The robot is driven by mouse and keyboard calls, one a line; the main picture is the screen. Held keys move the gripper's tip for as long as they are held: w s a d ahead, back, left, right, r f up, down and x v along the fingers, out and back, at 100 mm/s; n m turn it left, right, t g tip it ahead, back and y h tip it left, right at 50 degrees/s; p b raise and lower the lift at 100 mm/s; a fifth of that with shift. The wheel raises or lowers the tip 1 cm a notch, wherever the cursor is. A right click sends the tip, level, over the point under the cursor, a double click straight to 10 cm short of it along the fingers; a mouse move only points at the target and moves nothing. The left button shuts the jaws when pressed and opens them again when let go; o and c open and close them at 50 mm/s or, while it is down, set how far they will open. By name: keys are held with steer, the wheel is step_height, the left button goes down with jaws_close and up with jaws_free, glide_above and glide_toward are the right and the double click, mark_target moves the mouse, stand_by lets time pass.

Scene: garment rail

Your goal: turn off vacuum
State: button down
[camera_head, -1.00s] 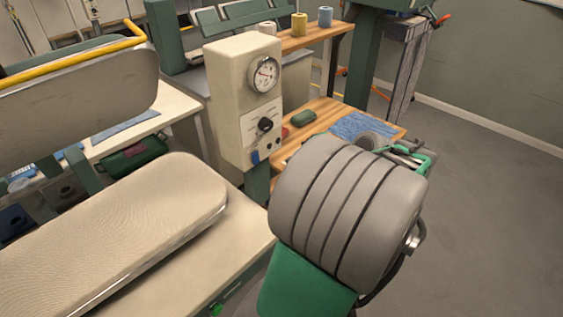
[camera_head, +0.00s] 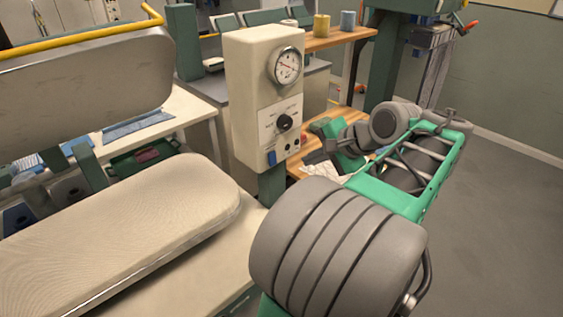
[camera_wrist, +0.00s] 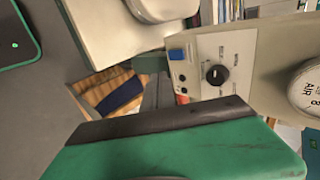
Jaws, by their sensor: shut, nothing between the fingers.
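A cream control box (camera_head: 245,100) on a green post carries a round gauge (camera_head: 286,66), a black rotary knob (camera_head: 285,122) and a blue switch (camera_head: 271,158) at its lower edge. In the wrist view the box appears sideways, with the knob (camera_wrist: 216,74), the blue switch (camera_wrist: 176,54) and small dark buttons beside it. The panel lettering is too small to read. My gripper (camera_head: 335,143) is right of the box's lower part, apart from the knob and switch. In the wrist view its dark-edged green finger (camera_wrist: 165,118) crosses below the panel, shut and empty.
A padded pressing board (camera_head: 130,230) lies left of the box, with a raised upper pad (camera_head: 85,85) behind it. A wooden table (camera_head: 345,120) stands behind my gripper. Thread spools (camera_head: 321,25) stand on a back shelf. Grey floor is clear at the right.

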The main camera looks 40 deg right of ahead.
steer(key=b, duration=0.1)
glide_toward(274, 165)
step_height(274, 165, down, 3)
steer(key=w, duration=0.2)
steer(key=w+f, duration=0.1)
steer(key=w, duration=0.1)
steer(key=shift+w+a, duration=0.15)
steer(key=shift+w, duration=0.1)
